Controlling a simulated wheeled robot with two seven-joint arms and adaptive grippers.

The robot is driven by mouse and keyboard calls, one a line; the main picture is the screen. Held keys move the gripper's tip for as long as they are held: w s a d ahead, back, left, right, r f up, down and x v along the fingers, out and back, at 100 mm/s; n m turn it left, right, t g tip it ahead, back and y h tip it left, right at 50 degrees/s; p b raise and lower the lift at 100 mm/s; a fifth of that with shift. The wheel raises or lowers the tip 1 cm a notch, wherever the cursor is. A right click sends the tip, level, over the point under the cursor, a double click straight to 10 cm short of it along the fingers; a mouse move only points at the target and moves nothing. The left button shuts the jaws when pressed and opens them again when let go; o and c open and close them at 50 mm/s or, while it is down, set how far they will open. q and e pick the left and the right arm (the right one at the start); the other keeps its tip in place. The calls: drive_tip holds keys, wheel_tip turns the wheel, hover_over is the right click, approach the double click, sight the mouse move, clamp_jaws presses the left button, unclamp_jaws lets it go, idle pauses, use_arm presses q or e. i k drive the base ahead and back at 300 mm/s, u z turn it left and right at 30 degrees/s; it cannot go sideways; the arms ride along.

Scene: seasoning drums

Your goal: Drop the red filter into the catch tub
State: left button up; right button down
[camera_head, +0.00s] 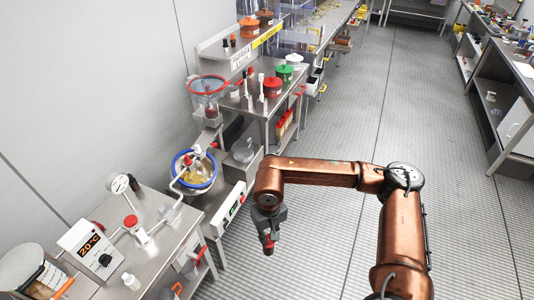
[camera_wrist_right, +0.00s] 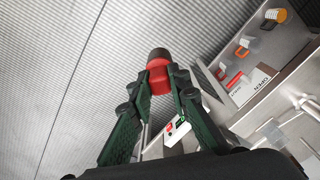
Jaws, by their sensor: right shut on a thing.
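My right gripper (camera_head: 266,229) is shut on the red filter (camera_head: 268,241), which has a dark end and hangs above the floor, right of the steel benches. In the right wrist view the red filter (camera_wrist_right: 159,77) sits between the two green-black fingers of the gripper (camera_wrist_right: 157,88), its dark end pointing away. I cannot tell for sure which container is the catch tub; a clear tub (camera_head: 244,151) stands on a lower shelf, and a blue-rimmed bowl (camera_head: 207,183) holds yellowish contents. My left gripper is not in view.
A bench with a temperature display (camera_head: 90,247) stands at the lower left. A red-ringed clear funnel (camera_head: 208,87) is above the bowl. Red (camera_head: 272,87) and green-lidded (camera_head: 284,73) drums stand on the shelf behind. The grey floor (camera_head: 345,120) to the right is clear.

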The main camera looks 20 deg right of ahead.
sight(245, 159)
drive_tip(key=z, duration=0.45)
drive_tip(key=i, duration=0.95)
drive_tip(key=z, duration=0.2)
